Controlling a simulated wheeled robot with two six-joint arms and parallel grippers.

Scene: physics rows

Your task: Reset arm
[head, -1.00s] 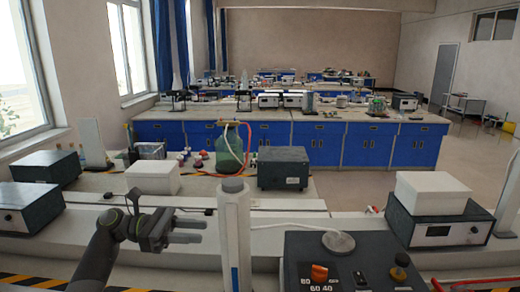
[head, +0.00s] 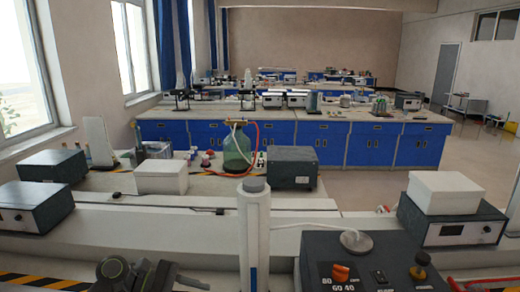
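My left gripper (head: 188,282) is at the bottom edge of the head view, left of the white column, and the frame cuts off part of it. Its dark wrist and finger parts show, but I cannot tell how far apart the fingers are. I see nothing held in it. My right arm and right gripper are not in view.
A dark device with an orange knob (head: 341,272) stands at the bottom right. A white upright column (head: 254,235) stands in the middle. A white box (head: 441,192) sits on a grey instrument (head: 450,228) at the right. A green bottle (head: 237,153) stands on the bench behind.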

